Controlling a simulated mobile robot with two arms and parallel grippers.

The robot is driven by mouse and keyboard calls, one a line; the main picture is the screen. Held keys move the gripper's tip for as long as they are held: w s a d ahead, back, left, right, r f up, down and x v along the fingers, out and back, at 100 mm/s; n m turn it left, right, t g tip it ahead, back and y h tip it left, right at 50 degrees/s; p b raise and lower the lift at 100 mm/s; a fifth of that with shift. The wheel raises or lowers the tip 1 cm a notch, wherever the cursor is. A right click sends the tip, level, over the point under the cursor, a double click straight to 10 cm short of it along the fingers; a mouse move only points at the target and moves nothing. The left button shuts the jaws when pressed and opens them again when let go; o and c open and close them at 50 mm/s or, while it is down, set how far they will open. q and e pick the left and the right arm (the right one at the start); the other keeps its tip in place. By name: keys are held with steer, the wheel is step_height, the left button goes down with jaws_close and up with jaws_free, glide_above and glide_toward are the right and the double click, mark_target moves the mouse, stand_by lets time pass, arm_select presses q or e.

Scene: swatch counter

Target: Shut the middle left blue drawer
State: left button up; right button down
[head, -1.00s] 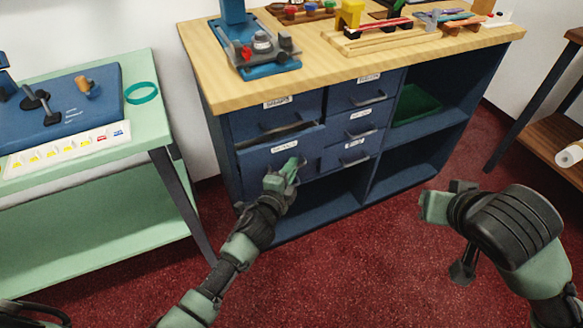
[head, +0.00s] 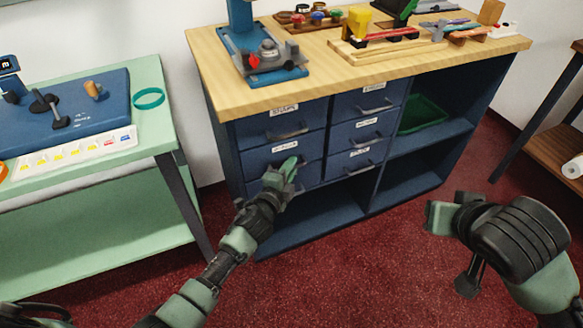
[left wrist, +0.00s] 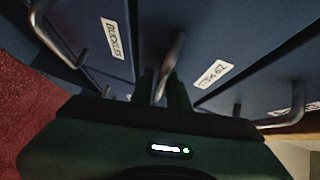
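The middle left blue drawer (head: 256,158) is in the cabinet's left column, between the top left drawer and the bottom left drawer. Its front looks flush or nearly flush with the fronts around it. My left gripper (head: 289,168) is at its handle. In the left wrist view the drawer's metal handle (left wrist: 172,58) runs between the two dark fingers (left wrist: 163,90), which look closed on it. The drawer's white label (left wrist: 211,75) shows beside the handle. My right gripper (head: 440,215) hangs over the floor to the right, away from the cabinet; its finger opening is unclear.
The top left drawer (head: 255,128) looks shut. A drawer labelled BUCKLES (left wrist: 95,65) lies below the held one. The wooden countertop (head: 330,75) bears tools and trays. A green table (head: 150,115) stands left. Red floor (head: 360,265) is open in front.

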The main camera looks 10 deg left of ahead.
arm_select(q)
steer(key=shift+a+r, duration=0.1)
steer(key=shift+r, duration=0.05)
steer(key=p+v, duration=0.1)
steer(key=v, duration=1.1)
steer(key=shift+p, duration=0.4)
